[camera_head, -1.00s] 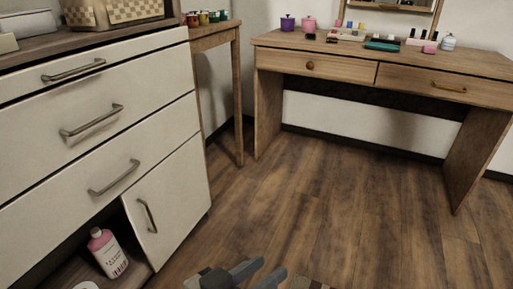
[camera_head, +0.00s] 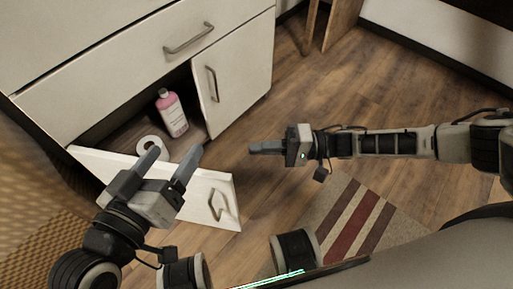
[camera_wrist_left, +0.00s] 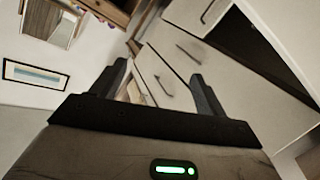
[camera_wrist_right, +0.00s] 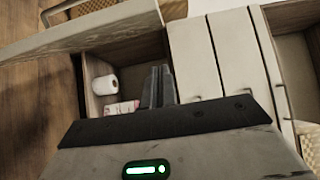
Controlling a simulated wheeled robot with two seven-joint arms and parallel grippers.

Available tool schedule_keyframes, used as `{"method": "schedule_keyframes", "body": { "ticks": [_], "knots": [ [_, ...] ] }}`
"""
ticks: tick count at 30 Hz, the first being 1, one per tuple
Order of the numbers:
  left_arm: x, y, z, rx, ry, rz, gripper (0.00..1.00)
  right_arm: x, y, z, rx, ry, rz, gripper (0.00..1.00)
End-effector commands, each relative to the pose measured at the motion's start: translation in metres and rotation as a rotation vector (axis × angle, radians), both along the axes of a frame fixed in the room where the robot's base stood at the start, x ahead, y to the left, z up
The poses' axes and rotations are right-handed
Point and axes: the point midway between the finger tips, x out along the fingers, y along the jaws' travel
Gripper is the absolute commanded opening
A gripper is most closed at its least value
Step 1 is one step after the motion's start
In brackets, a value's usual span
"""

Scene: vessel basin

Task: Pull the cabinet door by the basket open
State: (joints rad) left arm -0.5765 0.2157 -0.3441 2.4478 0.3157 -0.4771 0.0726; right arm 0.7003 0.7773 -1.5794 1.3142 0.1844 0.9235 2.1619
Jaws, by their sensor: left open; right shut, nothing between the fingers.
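In the head view, a white cabinet door (camera_head: 208,213) with a metal handle (camera_head: 216,206) stands swung out at the lower left of the cabinet. A woven basket-like surface (camera_head: 22,235) is at the left edge. My left gripper (camera_head: 170,158) is open, with its fingers above or in front of this door; contact cannot be told. My right gripper (camera_head: 255,147) is shut and empty, right of the door and apart from it. The swung-out door also shows in the right wrist view (camera_wrist_right: 85,30), beside the open compartment.
The other lower door (camera_head: 240,75), with its own handle, is shut. A pink bottle (camera_head: 172,115) and a white roll (camera_head: 151,146) are inside the open compartment. A striped rug (camera_head: 340,225) lies on the wooden floor.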

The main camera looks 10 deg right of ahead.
Motion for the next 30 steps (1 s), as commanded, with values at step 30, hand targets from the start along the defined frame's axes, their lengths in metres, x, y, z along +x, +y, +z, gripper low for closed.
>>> {"method": "schedule_keyframes", "body": {
  "ticks": [30],
  "knots": [
    [0.002,-0.005,0.012,-0.115,-0.029,-0.007,0.74,-0.024,0.085,0.0,-0.001,0.0,0.002,0.0]
  ]
}}
